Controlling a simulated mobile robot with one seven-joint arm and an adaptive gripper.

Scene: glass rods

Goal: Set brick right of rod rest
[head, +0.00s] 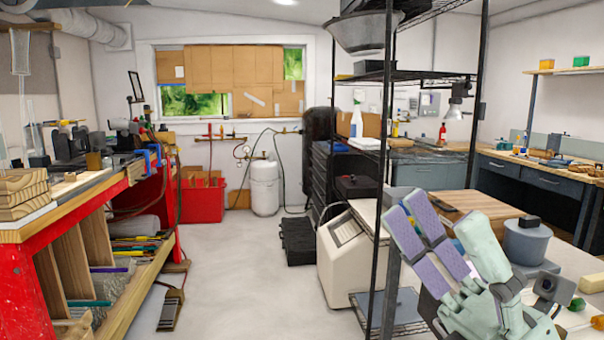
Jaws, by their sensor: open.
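My gripper (409,207) is at the lower right, raised in front of the black wire rack. Its purple-padded fingers point up and left, and it is open with nothing visible between them. I cannot clearly make out a brick or a rod rest in the head view. I cannot tell whether either belongs to the task.
A red-framed workbench (50,228) with stacked wood (22,188) runs along the left. The black wire rack (381,190) and a white box-like machine (347,255) stand right of centre. A white tank (265,187) is at the back. The middle floor is clear.

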